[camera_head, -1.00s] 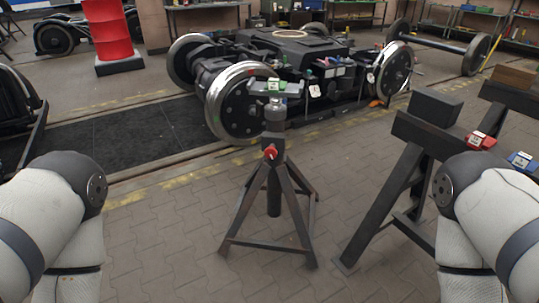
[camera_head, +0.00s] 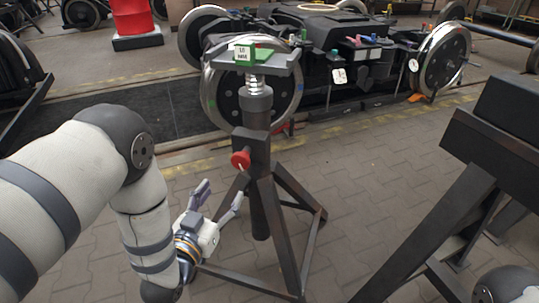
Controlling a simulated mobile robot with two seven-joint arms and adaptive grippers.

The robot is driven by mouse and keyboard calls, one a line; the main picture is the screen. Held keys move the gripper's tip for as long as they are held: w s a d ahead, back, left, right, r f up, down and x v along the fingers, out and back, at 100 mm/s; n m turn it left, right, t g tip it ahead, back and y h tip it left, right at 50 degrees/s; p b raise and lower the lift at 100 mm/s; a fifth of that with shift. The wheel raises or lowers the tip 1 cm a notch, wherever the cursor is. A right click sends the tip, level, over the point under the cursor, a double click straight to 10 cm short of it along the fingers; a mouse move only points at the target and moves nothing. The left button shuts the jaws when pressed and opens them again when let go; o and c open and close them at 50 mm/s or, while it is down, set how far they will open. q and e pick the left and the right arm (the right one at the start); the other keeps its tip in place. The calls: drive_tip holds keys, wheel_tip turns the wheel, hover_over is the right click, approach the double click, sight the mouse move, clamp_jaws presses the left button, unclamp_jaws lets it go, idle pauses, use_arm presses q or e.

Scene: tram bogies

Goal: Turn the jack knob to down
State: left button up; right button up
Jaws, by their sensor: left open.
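The jack (camera_head: 258,150) is a dark stand on splayed legs in the middle of the head view. Its red knob (camera_head: 241,159) sits on the left side of the column, with a pale mark on its face. A green block with a white label (camera_head: 252,53) rests on the jack's top plate. My left gripper (camera_head: 219,194) is open and empty, below and left of the knob and apart from it, with its fingers pointing up. My right gripper is out of view.
A bogie (camera_head: 345,45) with large wheels stands behind the jack. A dark trestle (camera_head: 470,200) stands at the right. A red drum (camera_head: 133,17) is at the back left. Paved floor lies open between the jack and the trestle.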

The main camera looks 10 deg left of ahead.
sight(239, 162)
use_arm(q)
drive_tip(key=shift+t, duration=0.3)
drive_tip(key=w, duration=0.4)
drive_tip(key=w+d+b, duration=0.1)
drive_tip(key=w, duration=0.3)
drive_tip(key=w+r+b, duration=0.1)
drive_tip(key=w, duration=0.3)
drive_tip(key=shift+w+d, duration=0.15)
drive_tip(key=shift+w, duration=0.05)
drive_tip(key=c, duration=1.1)
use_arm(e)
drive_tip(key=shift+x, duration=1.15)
